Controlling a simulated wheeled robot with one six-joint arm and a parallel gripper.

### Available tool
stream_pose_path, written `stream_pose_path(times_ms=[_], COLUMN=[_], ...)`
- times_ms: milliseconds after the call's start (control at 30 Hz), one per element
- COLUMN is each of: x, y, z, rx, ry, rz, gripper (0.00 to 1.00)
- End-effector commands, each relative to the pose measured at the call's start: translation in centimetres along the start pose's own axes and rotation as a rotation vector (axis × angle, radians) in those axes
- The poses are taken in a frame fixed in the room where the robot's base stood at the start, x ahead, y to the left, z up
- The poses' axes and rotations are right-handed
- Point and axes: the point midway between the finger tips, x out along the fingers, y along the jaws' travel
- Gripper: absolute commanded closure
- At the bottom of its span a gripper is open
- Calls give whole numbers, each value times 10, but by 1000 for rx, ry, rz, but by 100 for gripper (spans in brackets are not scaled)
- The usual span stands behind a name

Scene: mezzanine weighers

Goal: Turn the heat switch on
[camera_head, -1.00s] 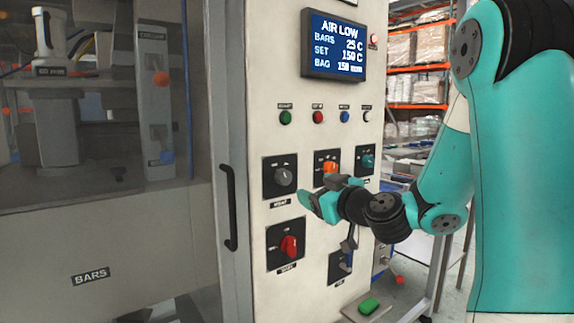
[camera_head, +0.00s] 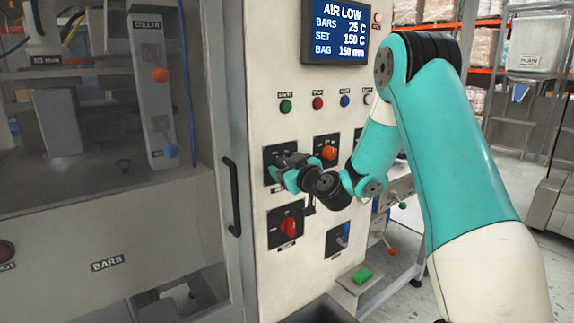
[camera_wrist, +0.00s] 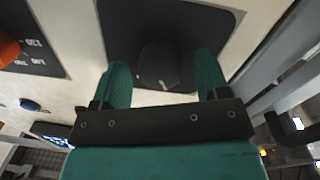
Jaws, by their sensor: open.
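The heat switch is a dark knob on a black square plate (camera_head: 270,154) at the upper left of the panel's switches. In the head view my gripper (camera_head: 284,168) covers most of it. In the wrist view the dark knob (camera_wrist: 162,65) sits between my two teal fingers on its plate (camera_wrist: 195,22). My gripper (camera_wrist: 163,75) is open, one finger on each side of the knob, with a visible gap to each.
An orange knob (camera_head: 329,152) is right of the heat switch and a red one (camera_head: 289,227) below it. A black door handle (camera_head: 232,196) stands left. Push buttons (camera_head: 317,103) and a display (camera_head: 336,32) reading AIR LOW are above. A green button (camera_head: 363,275) is low at right.

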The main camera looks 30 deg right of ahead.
Motion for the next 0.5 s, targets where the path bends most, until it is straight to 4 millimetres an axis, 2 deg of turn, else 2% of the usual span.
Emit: stream_pose_path(times_ms=[33, 233, 267, 500], x=[0, 0, 0, 0], y=[0, 0, 0, 0], z=[0, 0, 0, 0], rx=[0, 0, 0, 14], ry=[0, 0, 0, 0], rz=[0, 0, 0, 0], gripper=[31, 77, 81, 80])
